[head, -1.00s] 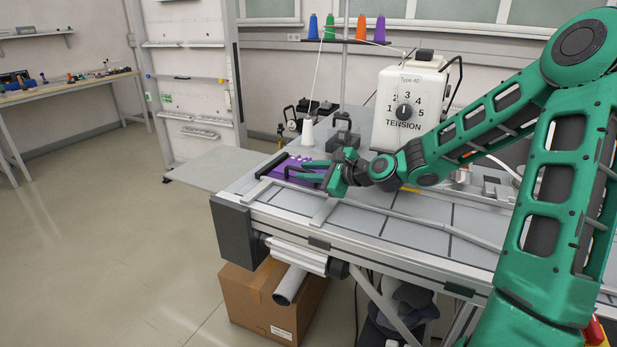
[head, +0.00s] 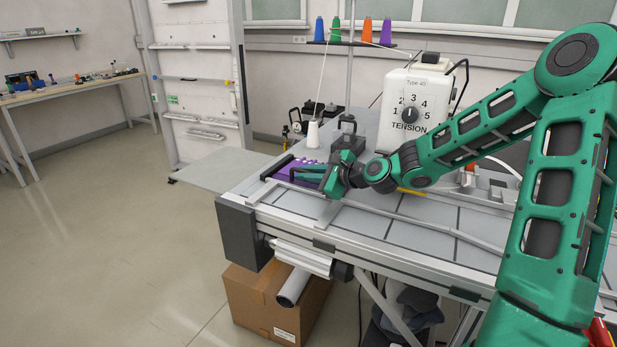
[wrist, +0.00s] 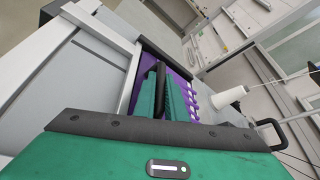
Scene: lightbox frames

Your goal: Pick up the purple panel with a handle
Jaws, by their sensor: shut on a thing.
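The purple panel (head: 292,173) lies at the left end of the grey worktable, partly covered by my gripper. It also shows in the wrist view (wrist: 177,66), with a row of light purple knobs along its right side. Its black handle (wrist: 160,84) runs between my green fingers. My gripper (head: 308,174) is over the panel, and in the wrist view its fingers (wrist: 168,98) are shut on the handle. I cannot tell whether the panel is clear of the table surface.
A white tension machine (head: 410,105) stands on the table right of my gripper. A white thread cone (head: 313,134) stands just behind the panel. The worktable (head: 400,215) has a metal front rail. A cardboard box (head: 275,300) is below. Floor at left is clear.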

